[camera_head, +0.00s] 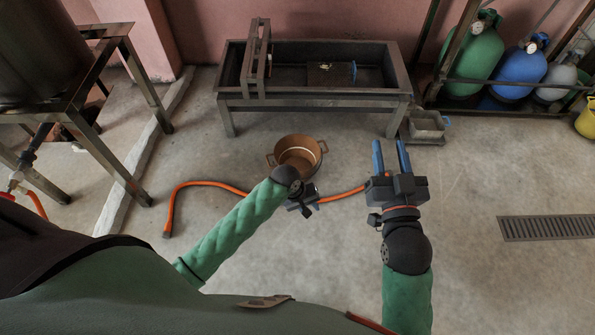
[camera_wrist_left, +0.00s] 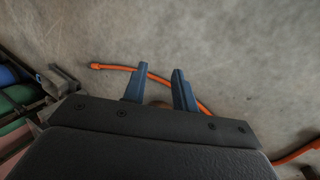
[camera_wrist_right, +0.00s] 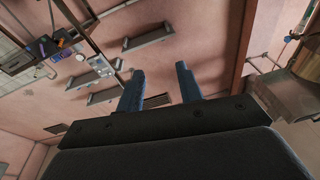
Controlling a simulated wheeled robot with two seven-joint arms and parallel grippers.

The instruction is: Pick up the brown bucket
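The brown bucket (camera_head: 299,154) stands upright on the concrete floor in the head view, with a handle on each side and an open top. My left gripper (camera_head: 303,204) is just below it in the picture, largely hidden behind its own wrist. In the left wrist view its two blue fingers (camera_wrist_left: 157,88) are apart with nothing between the tips. A small brown patch (camera_wrist_left: 160,104) shows between the finger bases, likely the bucket. My right gripper (camera_head: 391,158) is right of the bucket, fingers apart and empty. The right wrist view also shows its fingers (camera_wrist_right: 158,85) apart.
An orange hose (camera_head: 215,184) lies on the floor around the bucket's near side. A metal trough (camera_head: 315,97) stands behind it. A small metal box (camera_head: 427,125) is at the trough's right. Gas cylinders (camera_head: 520,70) stand at the back right. A drain grate (camera_head: 550,227) lies right, with clear floor around.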

